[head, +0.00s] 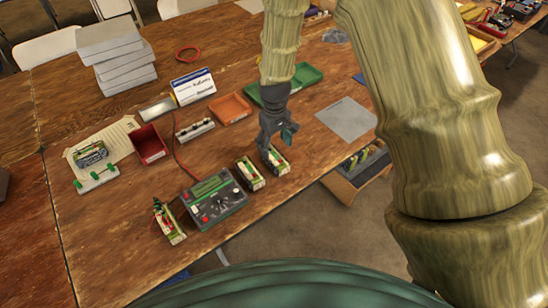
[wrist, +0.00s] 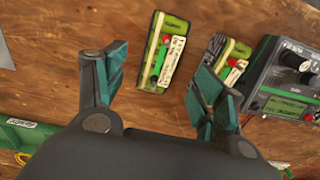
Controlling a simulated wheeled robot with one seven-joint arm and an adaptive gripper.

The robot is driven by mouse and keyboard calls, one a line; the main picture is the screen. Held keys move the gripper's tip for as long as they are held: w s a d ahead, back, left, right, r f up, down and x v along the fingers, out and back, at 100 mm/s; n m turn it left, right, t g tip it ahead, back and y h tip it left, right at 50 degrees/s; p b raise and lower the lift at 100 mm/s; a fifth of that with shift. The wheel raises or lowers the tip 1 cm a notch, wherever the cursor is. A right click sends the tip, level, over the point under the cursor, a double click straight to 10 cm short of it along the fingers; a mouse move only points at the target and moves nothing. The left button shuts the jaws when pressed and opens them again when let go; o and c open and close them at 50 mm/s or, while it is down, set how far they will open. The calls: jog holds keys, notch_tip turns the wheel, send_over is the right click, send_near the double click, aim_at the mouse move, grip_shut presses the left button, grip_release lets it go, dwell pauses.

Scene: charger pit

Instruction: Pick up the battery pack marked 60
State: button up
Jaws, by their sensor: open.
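My gripper (head: 283,136) is open and empty, pointing down above a green and cream battery pack (head: 279,162) near the table's front edge. In the wrist view this pack (wrist: 164,52) lies beyond and between the open fingertips (wrist: 160,78); it has a red spot and a pale label. A second similar pack (head: 249,174) sits between it and the charger; in the wrist view (wrist: 232,62) the right finger partly hides it. A third pack (head: 168,222) with red on top stands left of the charger. I cannot read the number 60 on any pack.
The charger (head: 214,198) with knobs stands left of the two packs. Behind are a red bin (head: 150,146), an orange tray (head: 230,109), a green tray (head: 305,77) and a white terminal strip (head: 195,130). A grey mat (head: 346,119) lies to the right.

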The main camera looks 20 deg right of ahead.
aim_at(275, 155)
jog(key=shift+f+p, duration=1.15)
jog(key=shift+f, duration=2.15)
jog(key=shift+c, duration=0.2)
grip_shut()
jog(key=shift+r, duration=0.1)
